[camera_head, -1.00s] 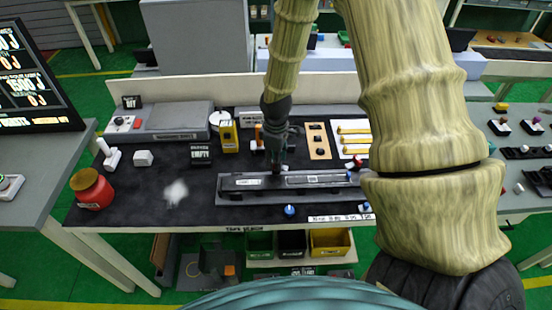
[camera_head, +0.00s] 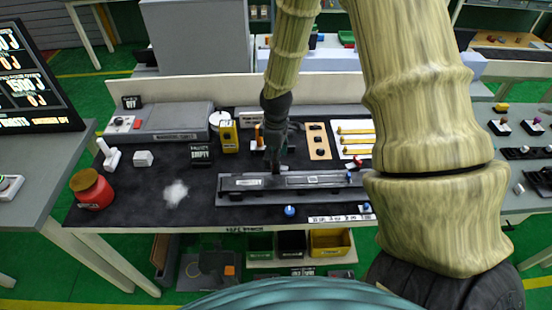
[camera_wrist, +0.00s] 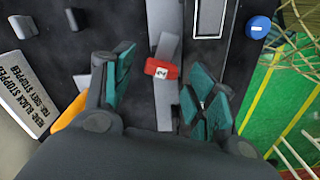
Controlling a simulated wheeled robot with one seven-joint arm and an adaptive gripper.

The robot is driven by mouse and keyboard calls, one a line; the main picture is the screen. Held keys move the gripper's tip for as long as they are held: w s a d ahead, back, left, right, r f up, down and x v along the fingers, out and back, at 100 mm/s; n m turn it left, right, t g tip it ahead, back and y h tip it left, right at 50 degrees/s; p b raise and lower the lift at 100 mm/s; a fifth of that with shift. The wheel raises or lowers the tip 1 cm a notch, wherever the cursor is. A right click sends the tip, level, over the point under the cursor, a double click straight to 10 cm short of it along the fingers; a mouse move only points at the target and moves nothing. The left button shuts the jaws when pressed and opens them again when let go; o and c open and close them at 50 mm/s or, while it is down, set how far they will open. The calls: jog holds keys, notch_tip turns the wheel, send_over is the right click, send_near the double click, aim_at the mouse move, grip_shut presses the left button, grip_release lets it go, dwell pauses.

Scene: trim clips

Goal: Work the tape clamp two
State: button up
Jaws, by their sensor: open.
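A red clamp tab (camera_wrist: 161,69) with a white label, which seems to read 2, lies across a grey strip in the wrist view. My gripper (camera_wrist: 163,88) is open, with one teal-padded finger left of the tab and one right of it. The tab sits between the fingers in the picture; I see no clear contact. In the head view my gripper (camera_head: 276,165) is low over the long grey fixture (camera_head: 232,197) on the dark bench mat. It hides the clamp there.
A blue knob (camera_wrist: 258,27) shows near the bench edge in the wrist view, and a lettered plate (camera_wrist: 32,95) at left. The mat's left front is mostly clear.

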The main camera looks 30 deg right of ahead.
notch_tip(320, 180, up, 11)
jog(key=shift+f, duration=0.15)
dwell(0.4)
dwell(0.5)
